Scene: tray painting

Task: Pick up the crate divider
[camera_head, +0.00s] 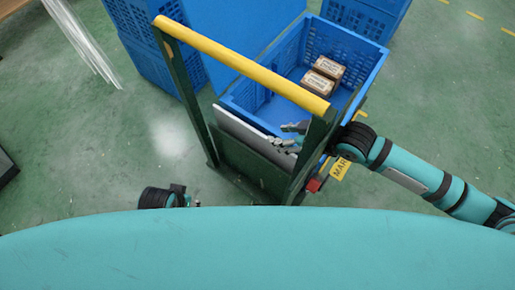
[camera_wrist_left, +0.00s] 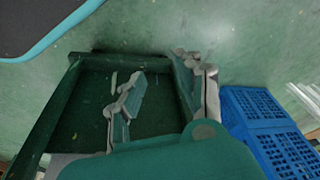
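A flat pale grey panel (camera_head: 236,127), which looks like the crate divider, stands tilted between the cart's handle frame and the blue crate. My right gripper (camera_head: 287,134) is at the panel's right end, inside the handle frame; its two fingers look apart, and I cannot tell whether it touches the panel. In the head view, my left arm's end shows just above my body, and its fingers are hidden. In the left wrist view, my left gripper (camera_wrist_left: 165,93) is open and empty over the cart's dark green back panel (camera_wrist_left: 92,85).
The cart has a yellow handle bar (camera_head: 240,66) on dark green posts. Its blue crate (camera_head: 359,99) holds two brown boxes (camera_head: 322,74). More blue crates (camera_head: 151,66) stand behind and at the upper right. The green floor (camera_head: 80,150) at the left is mostly clear.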

